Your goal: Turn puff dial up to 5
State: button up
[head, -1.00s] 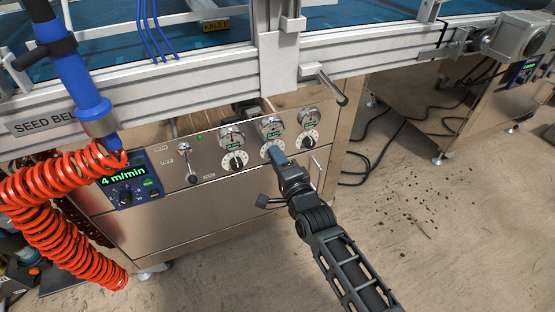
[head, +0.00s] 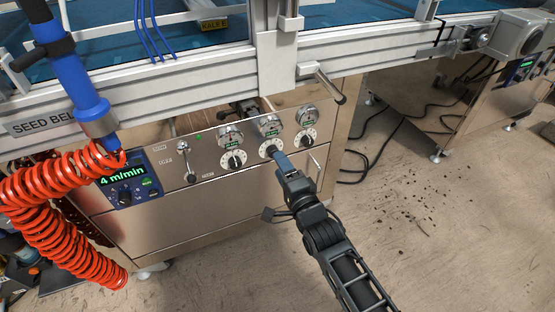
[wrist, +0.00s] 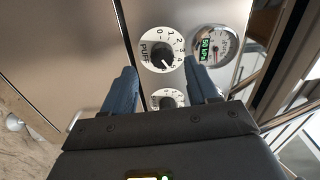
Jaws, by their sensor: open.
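The puff dial (wrist: 163,51) is a white disc with a black knob, marked PUFF and 0 to 5, in the upper middle of the wrist view. Its pale pointer seems to lie near the 5 end. My gripper (wrist: 161,66) is open and empty; its two blue fingertips sit either side of the dial's lower part in the picture. Contact cannot be told. In the head view my gripper (head: 274,154) is at the lower edge of the middle dial (head: 270,147). The PUFF lettering is too small to read there.
A gauge (wrist: 218,45) reading about 50 kPa is right of the puff dial; another dial (wrist: 168,97) is below, partly hidden. The head view shows a left dial (head: 233,160), right dial (head: 308,137), lever (head: 187,163), red coiled hose (head: 70,235) and protruding handle (head: 329,86).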

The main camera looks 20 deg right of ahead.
jog(key=s+p, duration=0.1)
jog(key=s, duration=0.3)
jog(key=shift+r, duration=0.1)
dwell(0.3)
jog(key=s+a+r+n+g, duration=0.2)
jog(key=s+n, duration=0.7)
jog(key=s, duration=2)
jog(key=s+d+r+n+g, duration=0.1)
jog(key=s+d+r+n, duration=0.1)
jog(key=s+r+n, duration=0.85)
notch_tip(320, 180, up, 27)
jog(key=s+m+p, duration=0.2)
jog(key=p, duration=2.2)
jog(key=shift+s+p, duration=0.2)
jog(key=shift+p, duration=0.1)
